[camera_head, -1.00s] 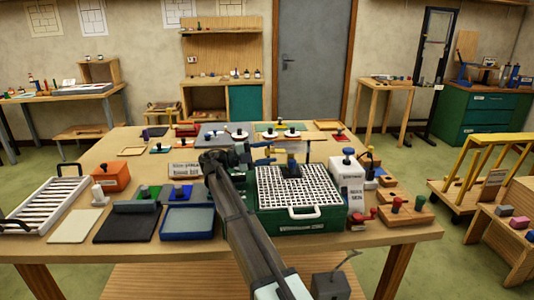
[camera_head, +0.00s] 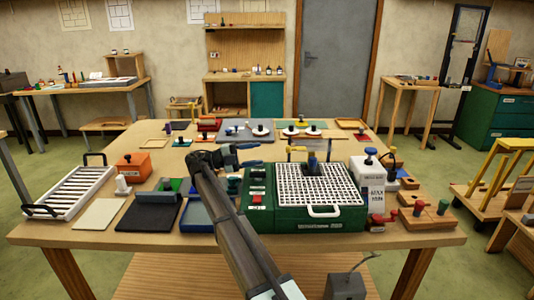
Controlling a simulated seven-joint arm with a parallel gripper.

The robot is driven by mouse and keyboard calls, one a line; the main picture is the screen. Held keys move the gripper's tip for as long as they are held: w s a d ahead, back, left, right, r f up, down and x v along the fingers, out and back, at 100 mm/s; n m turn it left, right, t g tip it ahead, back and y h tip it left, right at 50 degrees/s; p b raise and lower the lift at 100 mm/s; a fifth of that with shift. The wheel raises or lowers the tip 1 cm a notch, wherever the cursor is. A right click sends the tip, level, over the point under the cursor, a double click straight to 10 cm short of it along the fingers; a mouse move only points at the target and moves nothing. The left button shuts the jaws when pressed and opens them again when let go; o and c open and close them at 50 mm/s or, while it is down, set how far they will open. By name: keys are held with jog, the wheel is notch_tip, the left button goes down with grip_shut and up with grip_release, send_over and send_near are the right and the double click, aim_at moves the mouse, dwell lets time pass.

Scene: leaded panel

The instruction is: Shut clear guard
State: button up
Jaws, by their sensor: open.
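A green grinder-like machine (camera_head: 300,219) stands at the front centre right of the table. It has a white grid top (camera_head: 335,185), a white front handle (camera_head: 323,211) and a red button (camera_head: 257,198) on its left part. A dark blue knobbed piece (camera_head: 312,170) sits on the grid. What seems to be the clear guard (camera_head: 318,150) stands raised at the machine's back edge; its clear pane is faint and its exact tilt cannot be told. My gripper (camera_head: 252,155) is open and empty, left of the guard, above the machine's back left corner. My arm hides part of the table.
A white box with a blue knob (camera_head: 371,167) stands right of the machine. A blue tray (camera_head: 198,217), a black mat (camera_head: 150,215) and a slotted white rack (camera_head: 70,190) lie to the left. Glass pieces and small knobbed blocks fill the table's back.

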jog(key=shift+s+a+f, duration=0.1)
jog(key=shift+a, duration=0.8)
jog(key=shift+c, duration=0.4)
